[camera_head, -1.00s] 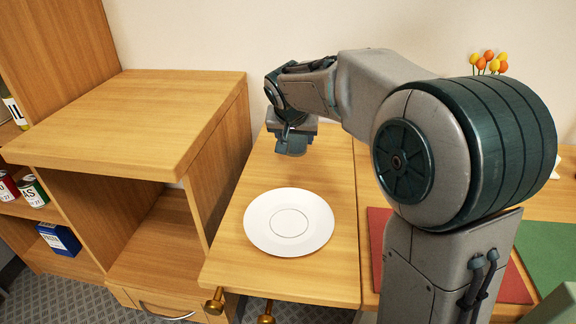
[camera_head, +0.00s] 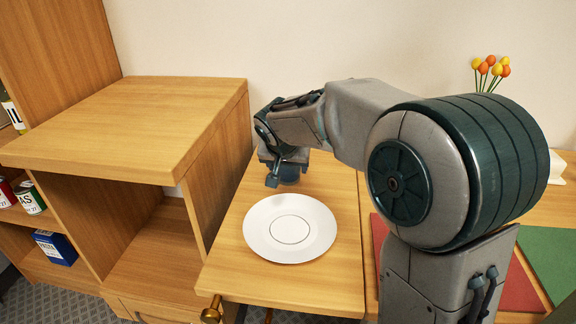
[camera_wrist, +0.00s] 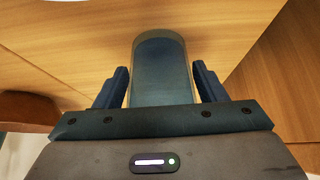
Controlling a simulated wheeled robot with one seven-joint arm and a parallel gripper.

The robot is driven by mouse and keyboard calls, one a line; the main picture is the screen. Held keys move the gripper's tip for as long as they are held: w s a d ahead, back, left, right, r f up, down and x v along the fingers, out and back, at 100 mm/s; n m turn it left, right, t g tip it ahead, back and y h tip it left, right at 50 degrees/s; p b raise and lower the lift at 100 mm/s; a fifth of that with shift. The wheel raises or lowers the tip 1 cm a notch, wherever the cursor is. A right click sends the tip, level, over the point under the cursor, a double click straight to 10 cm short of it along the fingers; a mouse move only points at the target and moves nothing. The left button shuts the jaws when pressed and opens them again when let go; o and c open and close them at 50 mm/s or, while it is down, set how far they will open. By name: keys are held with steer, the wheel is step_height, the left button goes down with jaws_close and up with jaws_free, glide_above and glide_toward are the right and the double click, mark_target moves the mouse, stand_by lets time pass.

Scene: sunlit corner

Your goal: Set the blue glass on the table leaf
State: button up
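The blue glass (camera_wrist: 160,72) is see-through and shows between the two fingers of my gripper (camera_wrist: 161,84) in the wrist view. In the head view the blue glass (camera_head: 289,174) shows only partly under my gripper (camera_head: 282,170), over the far part of the table leaf (camera_head: 235,270). Whether its base touches the leaf I cannot tell.
A white plate (camera_head: 290,228) lies on the leaf, nearer than the glass. A wooden cabinet (camera_head: 130,120) rises to the left of the leaf, and the wall is behind. A red mat (camera_head: 520,290), a green mat (camera_head: 550,255) and flowers (camera_head: 490,70) are to the right.

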steer(key=shift+o, duration=1)
steer(key=shift+r, duration=0.1)
steer(key=shift+r, duration=0.15)
steer(key=p+v, duration=0.3)
steer(key=v, duration=0.8)
steer(key=shift+s+r, duration=0.3)
